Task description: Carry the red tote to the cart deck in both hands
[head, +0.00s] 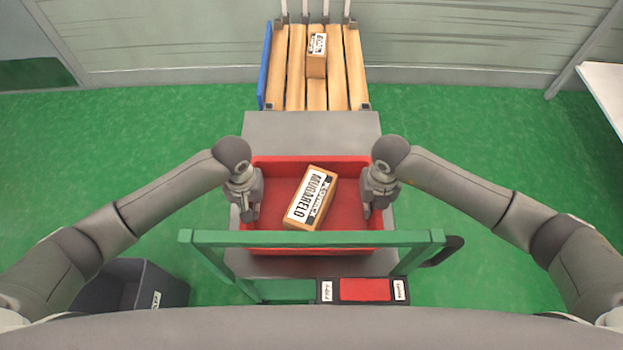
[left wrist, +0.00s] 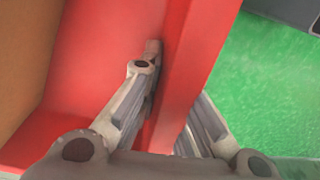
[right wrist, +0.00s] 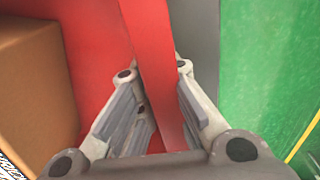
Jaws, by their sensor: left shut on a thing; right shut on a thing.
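The red tote (head: 265,165) is in the middle of the head view, over the grey cart deck (head: 310,126). A brown cardboard box with a white label (head: 312,198) lies turned at an angle inside it. I cannot tell whether the tote's bottom touches the deck. My left gripper (head: 246,212) is shut on the tote's left wall; the left wrist view shows that wall (left wrist: 185,75) between the fingers. My right gripper (head: 374,208) is shut on the right wall, which also runs between the fingers in the right wrist view (right wrist: 152,50).
The cart's green handle frame (head: 310,238) crosses in front of the tote. A dark grey bin (head: 125,283) stands on the floor at lower left. Beyond the deck is a rack of wooden slats (head: 297,75) with a small box (head: 316,62).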

